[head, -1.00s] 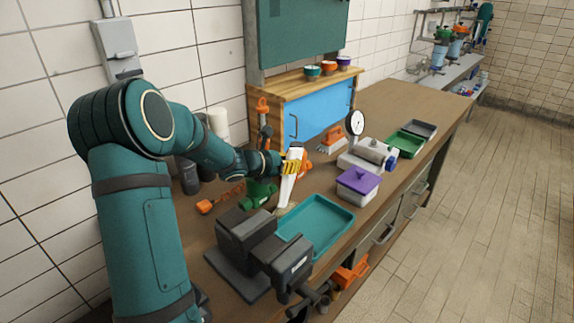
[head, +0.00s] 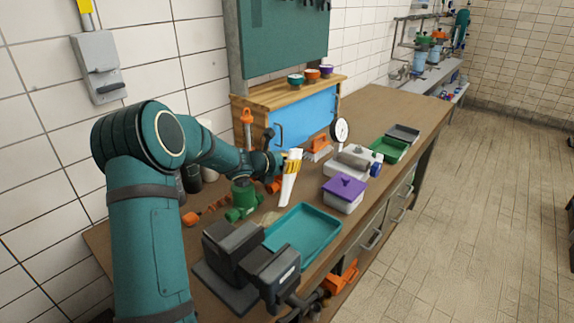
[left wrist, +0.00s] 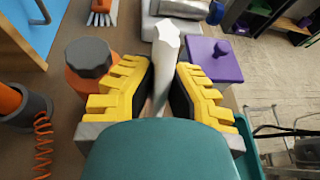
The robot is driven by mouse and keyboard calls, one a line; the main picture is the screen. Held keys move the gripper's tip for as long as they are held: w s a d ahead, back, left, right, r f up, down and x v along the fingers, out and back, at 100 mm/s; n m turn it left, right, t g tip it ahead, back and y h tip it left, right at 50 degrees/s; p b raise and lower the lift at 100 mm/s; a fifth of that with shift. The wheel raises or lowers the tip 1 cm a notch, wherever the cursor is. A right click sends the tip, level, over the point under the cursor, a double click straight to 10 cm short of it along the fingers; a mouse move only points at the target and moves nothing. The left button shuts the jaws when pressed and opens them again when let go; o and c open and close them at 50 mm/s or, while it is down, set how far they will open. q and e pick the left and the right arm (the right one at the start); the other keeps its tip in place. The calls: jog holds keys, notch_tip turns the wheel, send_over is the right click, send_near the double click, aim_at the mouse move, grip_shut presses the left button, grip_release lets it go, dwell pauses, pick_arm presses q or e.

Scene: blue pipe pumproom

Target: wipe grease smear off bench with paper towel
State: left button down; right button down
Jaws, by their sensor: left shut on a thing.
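My left gripper (head: 291,166) is shut on a white paper towel (head: 287,190), which hangs down as a narrow folded strip over the bench (head: 380,112). In the left wrist view the towel (left wrist: 164,62) stands between the yellow fingers (left wrist: 157,90). I cannot tell whether its lower end touches the bench. A small pale patch (head: 269,217) shows on the bench between the green valve and the teal tray; I cannot tell whether it is the grease smear. My right gripper is not in view.
The teal tray (head: 306,232), dark vise (head: 236,255) and green valve (head: 241,203) crowd the near bench. A purple-lidded box (head: 344,191), dial gauge (head: 340,130) and green tray (head: 391,149) stand right of the towel.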

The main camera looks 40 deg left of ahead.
aim_at(291, 153)
pick_arm(q)
jog(key=shift+r, duration=0.1)
jog(key=shift+r+p, duration=2.25)
jog(key=shift+r, duration=0.65)
jog(key=shift+r+p, duration=1.15)
jog(key=shift+r, duration=0.45)
jog(key=shift+f, duration=0.1)
